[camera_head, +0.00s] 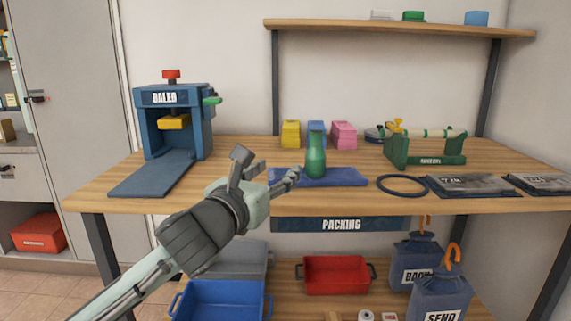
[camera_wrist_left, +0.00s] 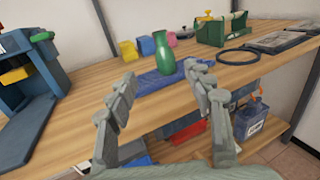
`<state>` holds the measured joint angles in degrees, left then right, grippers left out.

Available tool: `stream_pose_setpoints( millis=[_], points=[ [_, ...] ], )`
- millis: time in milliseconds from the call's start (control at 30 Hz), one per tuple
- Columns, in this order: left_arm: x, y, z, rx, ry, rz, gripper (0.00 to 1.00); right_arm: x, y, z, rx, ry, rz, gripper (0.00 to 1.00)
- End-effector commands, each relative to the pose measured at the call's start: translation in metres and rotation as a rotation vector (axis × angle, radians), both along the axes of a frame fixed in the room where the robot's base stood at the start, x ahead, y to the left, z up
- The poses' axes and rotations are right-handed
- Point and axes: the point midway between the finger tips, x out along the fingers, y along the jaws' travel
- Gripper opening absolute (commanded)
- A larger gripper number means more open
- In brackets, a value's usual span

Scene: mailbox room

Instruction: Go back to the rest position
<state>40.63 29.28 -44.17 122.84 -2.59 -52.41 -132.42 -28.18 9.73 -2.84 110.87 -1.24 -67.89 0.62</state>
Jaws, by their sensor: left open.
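My left gripper (camera_head: 265,168) is in front of the packing table (camera_head: 240,148), near its front edge. Its fingers are spread and nothing is between them. It also shows in the left wrist view (camera_wrist_left: 160,92), open, with the fingers pointing toward the table. A green bottle (camera_head: 316,158) stands upright on a blue mat (camera_head: 345,177), beyond the fingers and apart from them. The bottle shows in the left wrist view (camera_wrist_left: 165,55) too. My right gripper is not in either view.
A blue sealer press (camera_head: 145,130) stands on the left. Yellow, blue and pink boxes (camera_head: 344,135), a green dispenser (camera_head: 440,160), a black ring (camera_head: 402,185) and dark bags (camera_head: 470,185) are on the table. Below are a red bin (camera_head: 335,276), a blue bin (camera_head: 222,303) and blue sacks (camera_head: 440,296).

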Motion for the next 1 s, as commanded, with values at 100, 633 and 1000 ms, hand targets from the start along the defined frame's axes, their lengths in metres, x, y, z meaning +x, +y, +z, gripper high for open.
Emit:
stream_pose_setpoints(
  millis=[100,633,1000],
  points=[
    [0.006,0.02,-0.007,0.036,0.001,0.033,0.52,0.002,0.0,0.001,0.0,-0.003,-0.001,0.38],
    [0.004,0.151,-0.192,-0.684,0.531,0.435,0.52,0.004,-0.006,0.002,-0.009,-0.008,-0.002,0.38],
    [-0.115,0.298,-0.393,-1.536,0.732,1.151,0.52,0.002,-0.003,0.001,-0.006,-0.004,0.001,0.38]
  ],
)
